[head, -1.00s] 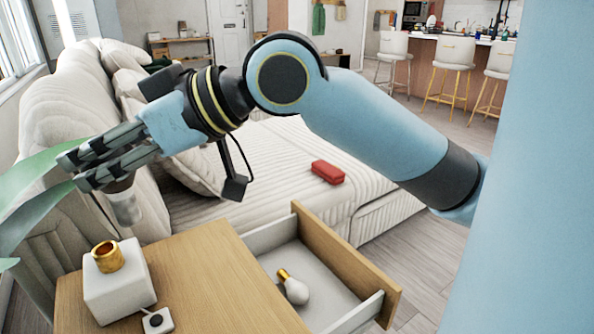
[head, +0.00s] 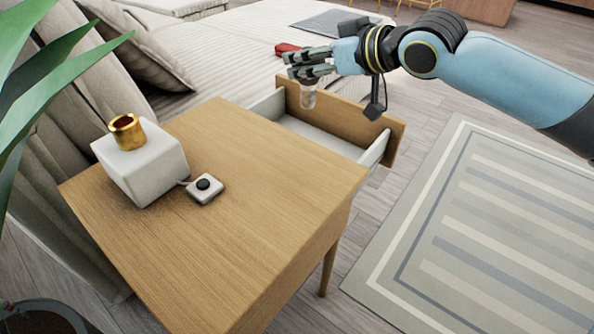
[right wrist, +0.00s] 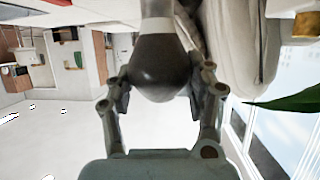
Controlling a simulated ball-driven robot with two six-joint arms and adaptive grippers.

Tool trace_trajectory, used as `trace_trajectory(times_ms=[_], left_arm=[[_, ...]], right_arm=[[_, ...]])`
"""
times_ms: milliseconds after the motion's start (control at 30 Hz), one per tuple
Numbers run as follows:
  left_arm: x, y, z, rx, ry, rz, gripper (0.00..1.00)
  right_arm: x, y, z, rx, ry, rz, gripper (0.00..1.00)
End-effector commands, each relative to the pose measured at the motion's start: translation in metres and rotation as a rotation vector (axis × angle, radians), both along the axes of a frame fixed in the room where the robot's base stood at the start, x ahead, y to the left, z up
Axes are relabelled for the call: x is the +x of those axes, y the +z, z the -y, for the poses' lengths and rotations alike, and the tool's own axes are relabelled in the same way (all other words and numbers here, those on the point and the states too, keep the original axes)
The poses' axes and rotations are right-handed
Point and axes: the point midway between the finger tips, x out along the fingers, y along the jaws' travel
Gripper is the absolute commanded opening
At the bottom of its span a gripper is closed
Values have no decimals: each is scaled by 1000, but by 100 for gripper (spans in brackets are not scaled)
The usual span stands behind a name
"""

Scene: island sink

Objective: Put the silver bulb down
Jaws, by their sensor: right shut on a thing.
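My right gripper (head: 293,64) is shut on the silver bulb (head: 308,98). The bulb hangs below the fingers and looks pale and glassy in the head view. In the right wrist view the bulb (right wrist: 160,65) is a dark grey rounded shape between the two fingers. In the head view the gripper and bulb appear over the open drawer (head: 352,122); the bulb's height above it is hard to tell. My left gripper is not in view.
The nightstand top (head: 240,170) is mostly clear. A white cube lamp base (head: 150,170) with a gold socket (head: 127,131) and a small switch box (head: 204,189) stand at its left. A red case (head: 287,49) lies on the bed. A plant (head: 60,75) is at the left edge.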

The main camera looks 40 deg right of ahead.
Motion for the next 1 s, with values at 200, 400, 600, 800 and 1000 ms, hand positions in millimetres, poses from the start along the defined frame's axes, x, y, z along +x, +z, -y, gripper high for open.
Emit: trace_trajectory(times_ms=[200,400,600,800,1000], left_arm=[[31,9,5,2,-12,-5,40],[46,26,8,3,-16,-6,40],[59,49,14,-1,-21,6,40],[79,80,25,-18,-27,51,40],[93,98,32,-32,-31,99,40]], right_arm=[[14,-96,71,-5,-106,-9,24],[17,-129,106,-1,-147,-2,24],[16,-149,113,3,-155,-1,24],[16,-185,112,3,-155,-5,24],[17,-199,112,2,-154,0,24]])
